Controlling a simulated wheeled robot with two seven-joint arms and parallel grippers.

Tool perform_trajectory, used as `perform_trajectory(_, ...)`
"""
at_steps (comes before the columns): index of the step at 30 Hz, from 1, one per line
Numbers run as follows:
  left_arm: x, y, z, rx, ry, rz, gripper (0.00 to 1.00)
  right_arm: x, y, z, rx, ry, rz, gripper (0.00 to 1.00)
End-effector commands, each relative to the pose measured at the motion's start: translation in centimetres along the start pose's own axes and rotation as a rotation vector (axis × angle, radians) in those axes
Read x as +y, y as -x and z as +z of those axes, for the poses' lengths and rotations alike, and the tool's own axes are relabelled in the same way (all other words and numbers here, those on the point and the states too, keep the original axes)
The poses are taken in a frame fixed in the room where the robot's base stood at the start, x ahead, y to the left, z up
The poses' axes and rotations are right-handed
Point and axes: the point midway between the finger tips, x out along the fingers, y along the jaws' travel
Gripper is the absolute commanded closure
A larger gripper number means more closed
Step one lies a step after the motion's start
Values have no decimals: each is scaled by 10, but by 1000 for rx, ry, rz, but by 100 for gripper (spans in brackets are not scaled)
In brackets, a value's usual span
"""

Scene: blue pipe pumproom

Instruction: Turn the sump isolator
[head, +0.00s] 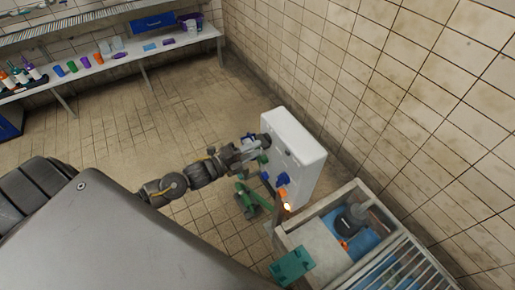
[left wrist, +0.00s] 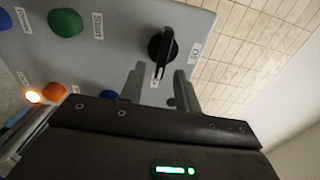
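The isolator is a black rotary knob (left wrist: 160,47) with a narrow handle, on a grey panel face (left wrist: 115,55) in the left wrist view. Small labels sit around it, too small to read surely. In the head view the panel is the front of a white box (head: 299,140) by the tiled wall. My left gripper (head: 258,150) is close in front of its upper part. In the left wrist view the two fingers (left wrist: 160,88) are apart, and the knob's handle points down between their tips. Whether they touch it cannot be told. My right gripper is not in view.
A green object (head: 250,198) stands below the box. A railed cart (head: 315,243) is at lower right. Floor at left is clear.

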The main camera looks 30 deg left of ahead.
Motion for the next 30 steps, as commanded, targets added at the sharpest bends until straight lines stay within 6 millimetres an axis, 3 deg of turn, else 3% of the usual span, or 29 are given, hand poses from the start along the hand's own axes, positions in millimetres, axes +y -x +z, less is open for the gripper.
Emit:
perform_trajectory(6,4,47,-1,1,0,6,67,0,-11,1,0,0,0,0)
perform_trajectory(12,2,77,0,1,0,3,67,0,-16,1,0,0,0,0)
perform_trajectory(18,1,88,0,1,0,2,67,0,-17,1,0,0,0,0)
perform_trajectory(30,0,89,0,1,0,1,67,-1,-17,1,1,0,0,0)
